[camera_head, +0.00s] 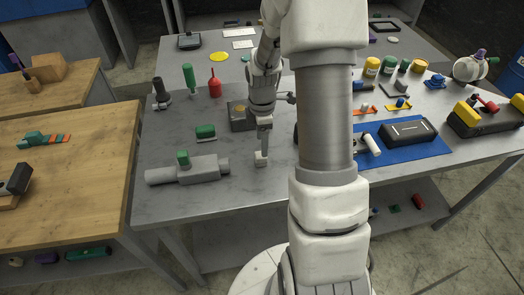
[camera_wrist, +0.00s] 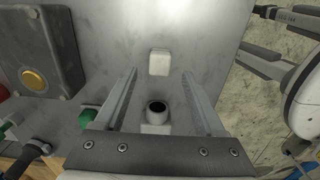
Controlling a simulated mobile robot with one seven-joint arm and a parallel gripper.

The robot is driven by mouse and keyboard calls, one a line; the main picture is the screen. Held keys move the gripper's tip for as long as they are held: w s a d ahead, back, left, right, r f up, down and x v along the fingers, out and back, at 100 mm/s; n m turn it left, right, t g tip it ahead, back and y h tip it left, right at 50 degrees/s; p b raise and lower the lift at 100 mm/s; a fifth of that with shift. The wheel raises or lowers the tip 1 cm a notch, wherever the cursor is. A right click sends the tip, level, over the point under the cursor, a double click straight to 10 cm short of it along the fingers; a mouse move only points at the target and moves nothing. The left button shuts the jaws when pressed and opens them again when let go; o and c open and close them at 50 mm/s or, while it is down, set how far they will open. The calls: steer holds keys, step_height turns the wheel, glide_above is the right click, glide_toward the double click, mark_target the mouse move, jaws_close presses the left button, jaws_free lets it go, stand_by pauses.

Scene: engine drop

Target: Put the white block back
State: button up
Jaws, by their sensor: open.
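The white block (camera_head: 261,159) is small and stands on the grey metal table (camera_head: 168,209), near its front edge. In the wrist view the white block (camera_wrist: 159,63) lies centred just past the fingertips. My gripper (camera_head: 264,146) points down above the block in the head view. In the wrist view my gripper (camera_wrist: 158,80) is open with nothing held. Whether the tips reach down beside the block is not clear. The grey cylindrical part (camera_head: 195,170) with a green knob lies left of the block; its dark open end (camera_wrist: 156,107) shows between the fingers in the wrist view.
A dark box with a yellow button (camera_wrist: 34,79) is behind the gripper. A green block (camera_head: 205,131) and red bottle (camera_head: 215,86) are left. A blue mat (camera_head: 437,146) with a black case (camera_head: 408,130) is right. My arm hides the middle table.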

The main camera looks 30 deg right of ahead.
steer(key=s+a+r+m+t, duration=0.1)
steer(key=s+a+r+m, duration=0.2)
steer(key=r, duration=0.6)
steer(key=s+a+r+m+t, duration=0.1)
steer(key=s+a+r+m, duration=0.2)
steer(key=r, duration=0.6)
steer(key=s+a+r+m+t, duration=0.1)
steer(key=s+a+r+m, duration=0.2)
steer(key=s, duration=0.3)
steer(key=s+a+r+m+t, duration=0.2)
steer(key=s+a+r+m, duration=0.1)
steer(key=s+r+m, duration=0.1)
steer(key=shift+s+a+m+t, duration=0.35)
steer(key=shift+s+m, duration=0.55)
steer(key=shift+s, duration=0.3)
steer(key=shift+s, duration=0.1)
